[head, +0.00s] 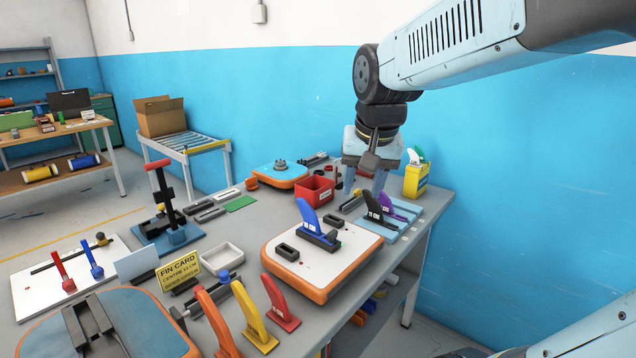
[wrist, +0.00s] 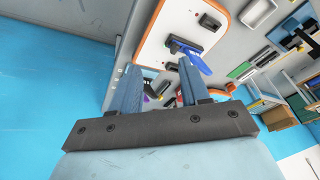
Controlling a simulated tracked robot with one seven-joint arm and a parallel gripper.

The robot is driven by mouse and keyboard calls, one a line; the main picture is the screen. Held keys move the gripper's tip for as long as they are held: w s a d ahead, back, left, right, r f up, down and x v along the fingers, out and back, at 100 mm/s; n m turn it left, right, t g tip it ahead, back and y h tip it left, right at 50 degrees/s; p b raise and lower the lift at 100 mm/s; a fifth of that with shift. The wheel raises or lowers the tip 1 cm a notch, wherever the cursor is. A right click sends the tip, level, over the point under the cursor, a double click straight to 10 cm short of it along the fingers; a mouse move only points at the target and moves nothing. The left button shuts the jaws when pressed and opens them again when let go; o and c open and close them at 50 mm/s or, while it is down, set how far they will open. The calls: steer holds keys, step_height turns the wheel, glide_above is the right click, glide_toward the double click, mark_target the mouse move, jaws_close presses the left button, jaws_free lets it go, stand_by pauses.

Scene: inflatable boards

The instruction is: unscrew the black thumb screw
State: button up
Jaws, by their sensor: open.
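I cannot make out for certain which part is the black thumb screw. A small dark knob (head: 101,239) stands at the far end of a slot in the white board (head: 45,291) at the left, but I cannot tell whether it is the screw. A blue fin (head: 307,216) stands in a dark base on the orange-edged white board (head: 285,251); the fin also shows in the wrist view (wrist: 193,62). My gripper (head: 364,184) is open and empty above the right part of the table, close to a black fin (head: 374,208). Its two fingers (wrist: 160,67) show apart in the wrist view.
A red bin (head: 314,190) and a yellow box (head: 415,181) stand near my gripper. Red, yellow and orange fins (head: 258,323) stand at the front edge. A white tray (head: 222,257) and a fin card (head: 179,272) are mid-table. The blue wall is behind.

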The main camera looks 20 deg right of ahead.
steer(key=w+f+m+g, duration=0.2)
steer(key=w+f+m, duration=0.15)
steer(key=w, duration=0.55)
steer(key=m+g, duration=0.2)
steer(key=m, duration=0.2)
glide_above(333, 232)
step_height(333, 232, down, 5)
step_height(333, 232, down, 13)
steer(key=shift+w+r, duration=0.1)
jaws_close()
stand_by(0.4)
steer(key=shift+n, duration=1.75)
